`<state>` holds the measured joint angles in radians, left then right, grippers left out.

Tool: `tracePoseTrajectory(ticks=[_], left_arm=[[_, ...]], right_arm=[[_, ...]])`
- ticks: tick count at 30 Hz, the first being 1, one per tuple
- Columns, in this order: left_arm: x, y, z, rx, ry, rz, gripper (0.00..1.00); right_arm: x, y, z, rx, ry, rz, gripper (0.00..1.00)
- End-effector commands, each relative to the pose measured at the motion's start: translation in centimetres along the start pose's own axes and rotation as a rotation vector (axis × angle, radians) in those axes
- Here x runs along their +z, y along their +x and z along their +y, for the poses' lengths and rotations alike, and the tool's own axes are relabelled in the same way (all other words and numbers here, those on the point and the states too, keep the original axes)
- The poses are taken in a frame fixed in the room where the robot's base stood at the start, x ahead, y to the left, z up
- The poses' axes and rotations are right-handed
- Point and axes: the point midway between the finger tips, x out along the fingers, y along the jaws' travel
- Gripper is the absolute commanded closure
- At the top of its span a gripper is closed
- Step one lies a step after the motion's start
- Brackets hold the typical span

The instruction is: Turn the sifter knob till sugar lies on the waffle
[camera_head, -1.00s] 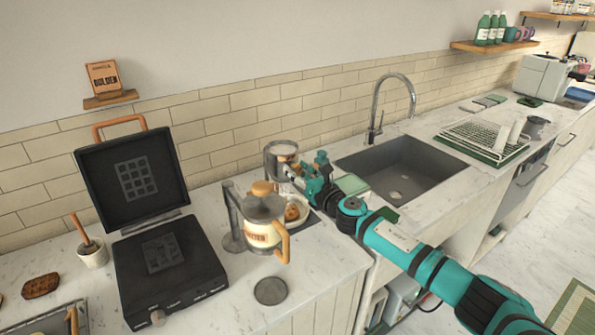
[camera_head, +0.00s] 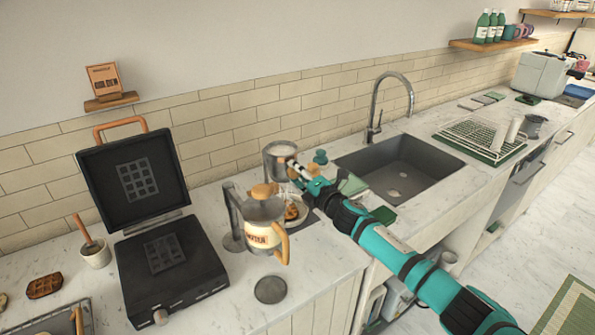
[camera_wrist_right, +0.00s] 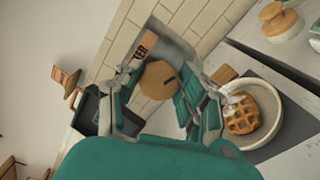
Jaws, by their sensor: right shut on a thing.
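The sifter (camera_head: 279,152) is a grey metal cup with pale contents, standing behind the batter jug in the head view. Its grey wall also shows in the wrist view (camera_wrist_right: 178,43). My right gripper (camera_head: 293,167) is at its right side. The golden waffle (camera_wrist_right: 250,113) lies on a pale round plate (camera_wrist_right: 275,128). A whitish patch shows on its edge nearest the gripper. In the head view the waffle (camera_head: 293,212) is partly hidden by the jug.
The batter jug (camera_head: 262,232) with its tan handle stands close in front of the waffle. The open waffle iron (camera_head: 172,272) is at the left. The sink (camera_head: 400,170) lies to the right. A dark round disc (camera_head: 270,290) lies on the front counter.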

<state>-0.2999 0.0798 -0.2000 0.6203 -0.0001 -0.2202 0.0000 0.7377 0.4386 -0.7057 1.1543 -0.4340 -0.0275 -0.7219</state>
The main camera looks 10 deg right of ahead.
Motion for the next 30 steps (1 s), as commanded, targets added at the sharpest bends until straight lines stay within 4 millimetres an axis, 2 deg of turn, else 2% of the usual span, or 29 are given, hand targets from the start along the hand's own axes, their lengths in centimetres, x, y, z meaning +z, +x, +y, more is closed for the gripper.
tracePoseTrajectory(ticks=[30], left_arm=[[-0.2, -2.5, 0.0, 0.000, 0.000, 0.000, 0.50]], right_arm=[[-0.1, 0.0, -0.3, -0.001, 0.966, -0.002, 0.94]])
